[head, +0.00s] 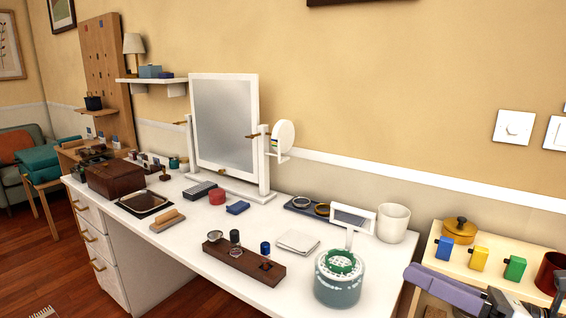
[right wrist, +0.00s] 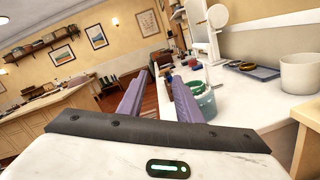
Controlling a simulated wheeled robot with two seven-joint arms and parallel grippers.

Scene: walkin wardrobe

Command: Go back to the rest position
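My right gripper (head: 424,288) is at the lower right of the head view, beside the right end of the white dressing table (head: 190,262) and in front of the small side shelf. In the right wrist view, the two purple fingers of this gripper (right wrist: 159,84) stand apart with nothing between them. A teal jar with a green ring-shaped thing on top (head: 338,280) is left of the gripper; it shows just past the right finger in the wrist view (right wrist: 205,104). My left gripper is not in view.
A wooden side shelf (head: 510,285) with coloured blocks and a yellow lidded pot (head: 459,230) is close to my right gripper. A white cup (head: 393,223), a mirror (head: 224,120) and a wooden holder (head: 243,262) stand on the table. Floor at lower left is mostly clear.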

